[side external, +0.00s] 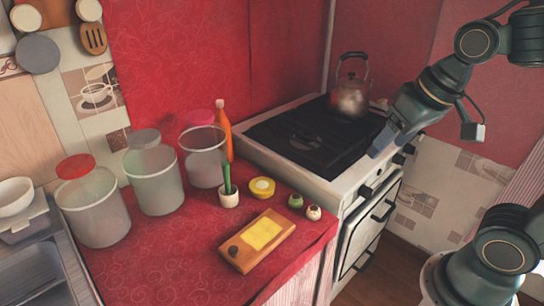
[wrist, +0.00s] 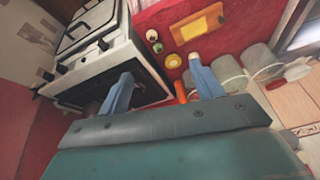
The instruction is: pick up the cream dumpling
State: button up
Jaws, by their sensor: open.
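The cream dumpling (side external: 313,212) is a small round pale piece with a dark spot on top. It sits on the red counter near its right edge, beside a similar green dumpling (side external: 295,201). In the wrist view the cream dumpling (wrist: 152,35) shows small near the top, above the green one (wrist: 157,47). My gripper (side external: 382,141) is open and empty, in the air by the right side of the stove, up and to the right of the dumpling and well apart from it. In the wrist view its two blue fingers (wrist: 160,66) are spread.
A wooden board (side external: 239,256) with a yellow sheet, a yellow dish (side external: 262,188) and a white pot (side external: 229,197) with a green stalk are near the dumplings. Several jars (side external: 158,180) stand at the left. The stove (side external: 290,125) with a kettle (side external: 349,98) stands behind.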

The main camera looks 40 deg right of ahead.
jog(key=w+d+f+m+g, duration=0.2)
jog(key=w+f+m, duration=0.45)
jog(key=w, duration=0.45)
jog(key=m+g, duration=0.3)
jog(key=m, duration=0.2)
send_over(314, 208)
notch_tip(314, 208, down, 13)
jog(key=shift+s+a+n, duration=0.1)
jog(key=shift+a+n, duration=0.05)
jog(key=shift+n, duration=0.1)
jog(key=shift+f, duration=4.2)
jog(key=shift+f, duration=0.15)
jog(key=shift+f, duration=2.45)
jog(key=c, duration=0.7)
